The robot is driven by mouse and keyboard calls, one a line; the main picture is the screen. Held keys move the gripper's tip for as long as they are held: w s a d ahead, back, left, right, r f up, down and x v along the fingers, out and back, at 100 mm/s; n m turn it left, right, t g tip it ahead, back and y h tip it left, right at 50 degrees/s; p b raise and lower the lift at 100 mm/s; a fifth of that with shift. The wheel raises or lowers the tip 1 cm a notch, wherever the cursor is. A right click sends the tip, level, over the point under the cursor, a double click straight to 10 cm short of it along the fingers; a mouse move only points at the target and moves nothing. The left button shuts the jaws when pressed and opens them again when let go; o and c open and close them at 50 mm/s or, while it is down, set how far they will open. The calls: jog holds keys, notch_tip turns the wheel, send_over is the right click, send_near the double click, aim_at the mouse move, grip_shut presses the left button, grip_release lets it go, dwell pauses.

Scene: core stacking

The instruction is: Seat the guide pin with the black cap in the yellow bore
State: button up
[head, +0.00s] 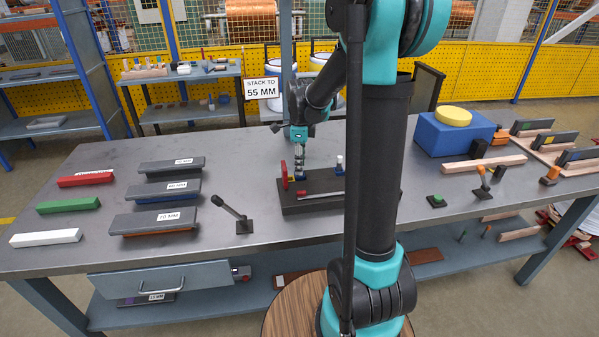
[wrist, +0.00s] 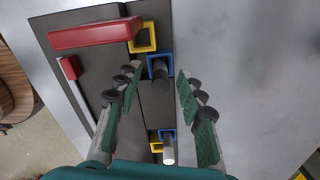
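My gripper (wrist: 158,106) is open, pointing down over the dark fixture block (wrist: 95,75). In the wrist view a dark-capped pin (wrist: 161,77) stands at a blue-framed bore (wrist: 151,61), in the gap between my fingers, touching neither as far as I can see. A yellow-framed bore (wrist: 154,45) lies beside it and looks empty, partly next to a red bar. In the head view my gripper (head: 299,168) is over the left part of the block (head: 325,205) and hides the pin.
The red bar (wrist: 95,33) rises beside the bores; it stands upright in the head view (head: 284,176). A black lever (head: 232,211) stands left of the block. Grey plates (head: 155,222) lie farther left.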

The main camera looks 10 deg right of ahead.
grip_shut()
jog(key=shift+r, duration=0.1)
dwell(0.3)
